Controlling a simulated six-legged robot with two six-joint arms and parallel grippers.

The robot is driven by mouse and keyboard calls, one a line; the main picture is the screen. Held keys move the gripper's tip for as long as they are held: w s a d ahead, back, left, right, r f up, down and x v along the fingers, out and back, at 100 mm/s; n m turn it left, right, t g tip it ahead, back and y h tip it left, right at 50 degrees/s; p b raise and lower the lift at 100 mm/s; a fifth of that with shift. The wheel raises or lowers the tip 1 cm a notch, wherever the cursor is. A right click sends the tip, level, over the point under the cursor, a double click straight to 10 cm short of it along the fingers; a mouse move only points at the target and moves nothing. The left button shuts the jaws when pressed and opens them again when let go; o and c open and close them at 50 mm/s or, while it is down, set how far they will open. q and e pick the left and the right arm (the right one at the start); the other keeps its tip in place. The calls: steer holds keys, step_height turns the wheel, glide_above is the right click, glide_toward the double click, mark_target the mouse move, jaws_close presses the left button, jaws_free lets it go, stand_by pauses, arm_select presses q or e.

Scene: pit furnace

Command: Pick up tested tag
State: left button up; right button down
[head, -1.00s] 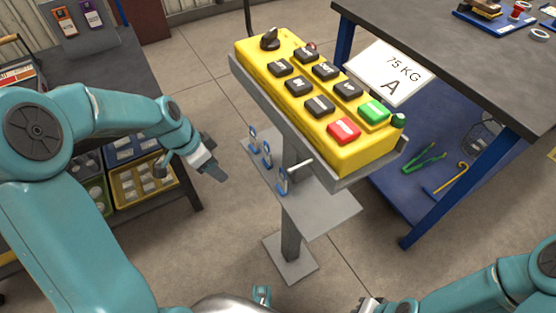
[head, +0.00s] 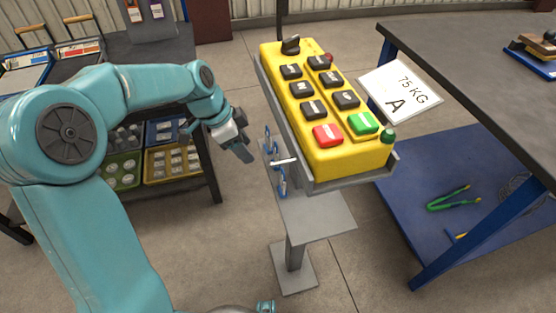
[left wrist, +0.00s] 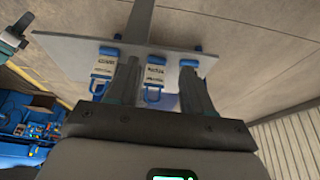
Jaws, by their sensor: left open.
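In the left wrist view three show: a left tag (left wrist: 103,68), a middle tag (left wrist: 154,73) and a right tag (left wrist: 188,64). Their print is too small to read surely, so I cannot tell which is the tested tag. My left gripper (head: 243,152) is open, just left of the tags. In the left wrist view its fingers (left wrist: 159,68) stand either side of the middle tag, with no grip on it.
The button box sits on a grey post, with a white "75 KG A" sign (head: 401,90) beside it. A blue-legged table (head: 480,60) stands right, with green tongs (head: 447,200) on its lower shelf. A dark bench with bins (head: 172,164) stands left. Floor between is clear.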

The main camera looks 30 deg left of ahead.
mark_target(275, 151)
arm_select(q)
steer(key=w+d+f, duration=0.1)
steer(key=w, duration=0.1)
steer(key=w+d+f+b, duration=0.1)
steer(key=w+d+f, duration=0.2)
steer(key=w+d, duration=0.1)
steer(key=shift+d+f, duration=0.25)
steer(key=shift+f, duration=0.1)
steer(key=shift+r, duration=0.1)
steer(key=c, duration=0.8)
